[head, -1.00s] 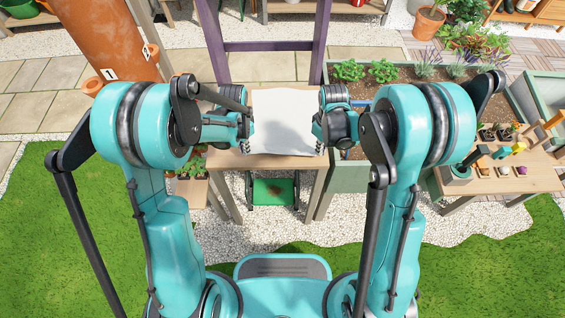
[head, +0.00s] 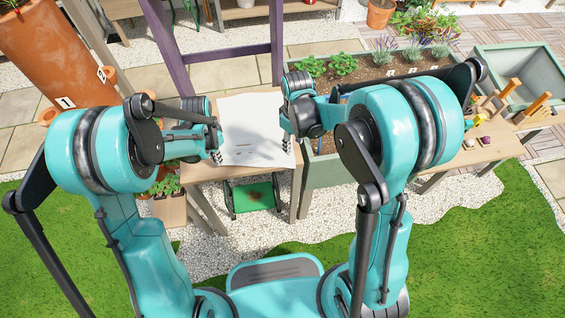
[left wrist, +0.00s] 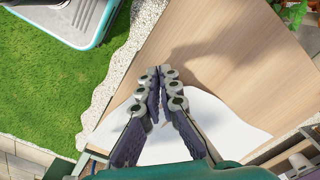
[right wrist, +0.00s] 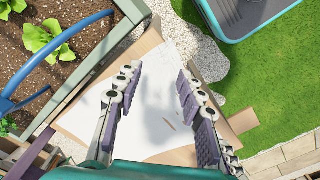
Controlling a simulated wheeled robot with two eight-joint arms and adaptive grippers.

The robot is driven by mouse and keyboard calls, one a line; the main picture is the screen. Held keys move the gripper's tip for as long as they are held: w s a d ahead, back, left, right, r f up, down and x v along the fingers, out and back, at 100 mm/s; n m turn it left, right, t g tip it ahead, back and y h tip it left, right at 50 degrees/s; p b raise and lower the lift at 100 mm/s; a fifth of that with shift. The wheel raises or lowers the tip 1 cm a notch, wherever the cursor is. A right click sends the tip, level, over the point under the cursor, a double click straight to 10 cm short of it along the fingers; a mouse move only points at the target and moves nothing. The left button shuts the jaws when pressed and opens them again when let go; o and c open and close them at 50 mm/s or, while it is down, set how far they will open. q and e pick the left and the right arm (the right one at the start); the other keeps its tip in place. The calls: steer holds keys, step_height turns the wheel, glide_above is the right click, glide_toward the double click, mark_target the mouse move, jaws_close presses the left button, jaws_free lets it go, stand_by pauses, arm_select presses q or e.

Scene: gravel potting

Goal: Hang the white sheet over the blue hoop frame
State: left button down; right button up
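The white sheet (head: 250,128) lies on the wooden table, with a few thin dark marks on it. It also shows in the left wrist view (left wrist: 222,122) and the right wrist view (right wrist: 163,95). My left gripper (head: 217,150) is at the sheet's left edge; its fingertips (left wrist: 164,74) come together with no sheet visible between them. My right gripper (head: 287,138) is at the sheet's right edge; its fingers (right wrist: 158,72) are spread apart above the sheet, empty. Part of the blue hoop frame (right wrist: 85,24) arches over the planter bed; most of it is hidden in the head view.
The planter bed (right wrist: 110,48) with soil and plants adjoins the table (left wrist: 215,50) on the right. A purple post frame (head: 277,40) stands behind the table. A side table (head: 490,150) with small pots and tools is at right. A green tray (head: 252,197) sits below.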

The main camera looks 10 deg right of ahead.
mark_target(292, 162)
steer(key=shift+s+f, duration=0.15)
steer(key=shift+f, duration=4.25)
steer(key=shift+f, duration=0.15)
jaws_close()
steer(key=shift+r, duration=2.5)
